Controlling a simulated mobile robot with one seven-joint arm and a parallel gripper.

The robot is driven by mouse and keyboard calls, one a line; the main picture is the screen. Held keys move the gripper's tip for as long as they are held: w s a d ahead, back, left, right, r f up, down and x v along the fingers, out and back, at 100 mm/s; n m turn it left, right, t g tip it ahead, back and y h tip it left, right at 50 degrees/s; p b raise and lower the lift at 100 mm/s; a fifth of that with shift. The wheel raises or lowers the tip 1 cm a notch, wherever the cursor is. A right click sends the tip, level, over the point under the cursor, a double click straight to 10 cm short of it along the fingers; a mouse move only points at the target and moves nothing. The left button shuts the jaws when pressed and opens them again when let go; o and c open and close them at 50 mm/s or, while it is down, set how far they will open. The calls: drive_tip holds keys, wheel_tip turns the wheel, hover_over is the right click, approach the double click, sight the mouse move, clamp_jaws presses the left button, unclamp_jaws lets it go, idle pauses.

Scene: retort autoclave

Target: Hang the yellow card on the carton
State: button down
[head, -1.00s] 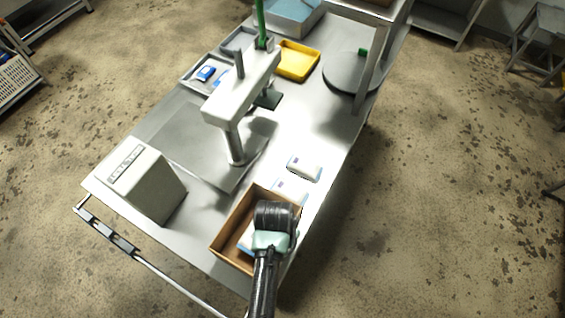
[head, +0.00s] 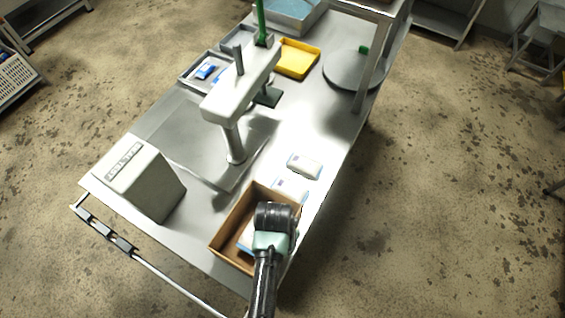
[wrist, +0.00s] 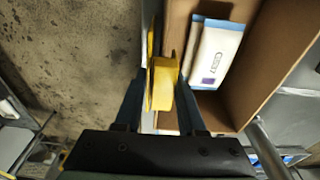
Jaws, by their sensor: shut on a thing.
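The brown open carton (head: 226,236) stands at the near end of the table in the head view, with a white pouch inside. In the wrist view the carton (wrist: 281,62) fills the right side, and the white, blue-edged pouch (wrist: 215,52) lies in it. The yellow card (wrist: 162,84) is between the fingers of my gripper (wrist: 160,98), right at the carton's left wall. I cannot tell whether the card straddles the rim or is only beside it. In the head view my arm hides the card and the fingertips.
Two more pouches (head: 305,166) lie beyond the carton. A pale box (head: 140,182) stands to its left, and a white press-like stand (head: 236,100) is further back. A yellow tray (head: 297,60) and a round grey plate (head: 353,70) are at the far end. Floor is open on the right.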

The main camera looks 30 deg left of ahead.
drive_tip(key=shift+c, duration=2.1)
unclamp_jaws()
drive_tip(key=shift+r, duration=0.1)
wheel_tip(320, 180, up, 13)
drive_tip(key=s+b, duration=0.1)
drive_tip(key=b, duration=0.1)
drive_tip(key=shift+s, duration=0.3)
